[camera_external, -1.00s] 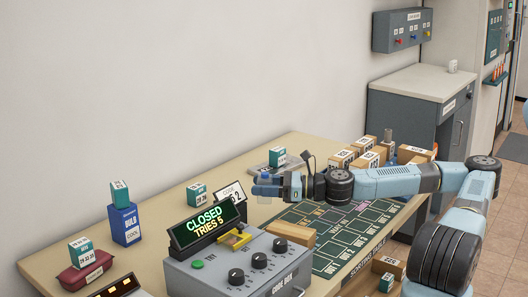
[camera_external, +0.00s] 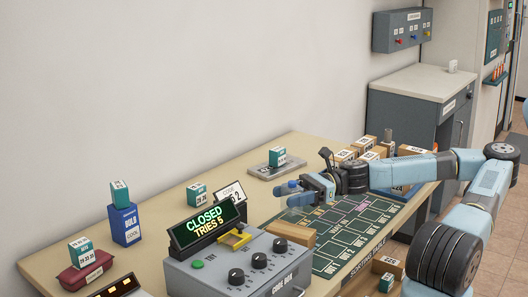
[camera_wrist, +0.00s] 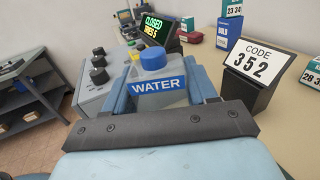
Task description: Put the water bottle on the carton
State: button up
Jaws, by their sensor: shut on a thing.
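The water bottle (camera_wrist: 156,68), translucent with a blue cap and a blue WATER label, stands between the two fingers in the wrist view. My gripper (camera_wrist: 158,92) is shut on it. In the external view my gripper (camera_external: 298,199) holds the bottle (camera_external: 292,184) above the far edge of the dark green sorting table, its base hidden by the fingers. Several brown cartons with white number labels, one of them here (camera_external: 366,142), stand at the table's back right, partly behind my arm. I cannot tell which is the task's carton.
A grey code box (camera_external: 240,270) with knobs stands in front, its display (camera_external: 207,224) reading CLOSED TRIES 5. A brown block (camera_external: 290,234) lies behind it. A teal box (camera_external: 277,156) sits on a grey scale-like plate (camera_external: 264,172). The sorting mat (camera_external: 345,235) has bare room.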

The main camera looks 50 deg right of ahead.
aim_at(290, 213)
jog(key=shift+f, duration=2.55)
jog(key=o, duration=1)
jog(key=v, duration=1.2)
